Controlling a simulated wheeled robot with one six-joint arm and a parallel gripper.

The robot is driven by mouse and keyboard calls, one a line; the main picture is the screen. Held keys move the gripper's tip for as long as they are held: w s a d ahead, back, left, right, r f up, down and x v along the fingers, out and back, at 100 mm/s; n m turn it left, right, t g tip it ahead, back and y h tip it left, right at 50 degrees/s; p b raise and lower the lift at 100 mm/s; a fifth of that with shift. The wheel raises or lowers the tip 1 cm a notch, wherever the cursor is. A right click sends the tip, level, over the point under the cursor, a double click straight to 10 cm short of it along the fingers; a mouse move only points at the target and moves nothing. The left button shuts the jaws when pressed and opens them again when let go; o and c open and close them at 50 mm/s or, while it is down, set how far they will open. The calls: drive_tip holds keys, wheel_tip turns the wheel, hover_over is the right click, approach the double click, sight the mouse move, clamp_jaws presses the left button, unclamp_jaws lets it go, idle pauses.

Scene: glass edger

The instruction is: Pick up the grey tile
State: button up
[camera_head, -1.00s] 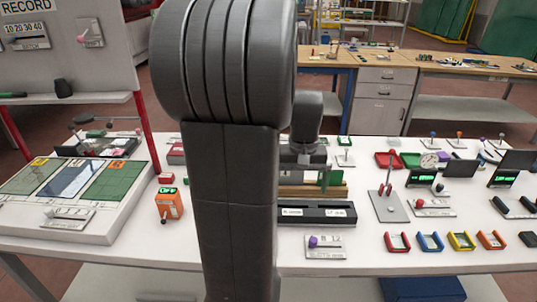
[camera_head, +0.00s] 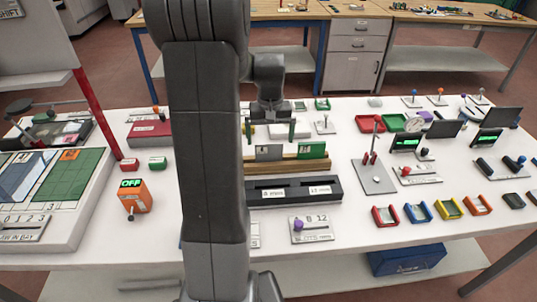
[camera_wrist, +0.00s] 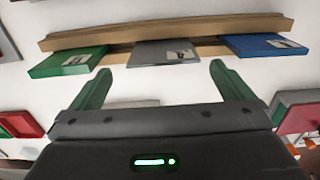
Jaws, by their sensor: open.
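The grey tile (camera_head: 268,152) stands in a wooden rack (camera_head: 285,167) on the white table. In the wrist view the grey tile (camera_wrist: 163,53) sits between the green tile (camera_wrist: 70,61) and the blue tile (camera_wrist: 264,45) on the rack (camera_wrist: 120,37). The green tile (camera_head: 311,149) is right of it in the head view; my arm hides the blue one there. My gripper (camera_head: 270,131) is open and empty, above and behind the rack. In the wrist view its green fingers (camera_wrist: 162,80) are spread on either side of the grey tile's line, apart from it.
A black two-label holder (camera_head: 293,191) lies in front of the rack. A lever plate (camera_head: 373,177) stands to the right, with several coloured trays (camera_head: 418,212) in front of it. An orange box reading OFF (camera_head: 135,196) and a tile panel (camera_head: 75,190) are at the left.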

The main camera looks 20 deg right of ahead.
sight(269, 152)
drive_tip(key=shift+s+a+f+p, duration=0.1)
drive_tip(key=shift+f+p, duration=0.15)
drive_tip(key=shift+f, duration=1.3)
drive_tip(key=shift+s+a+f+p, duration=0.1)
drive_tip(key=shift+f+p, duration=0.1)
drive_tip(key=shift+f, duration=1.35)
drive_tip(key=shift+c, duration=0.4)
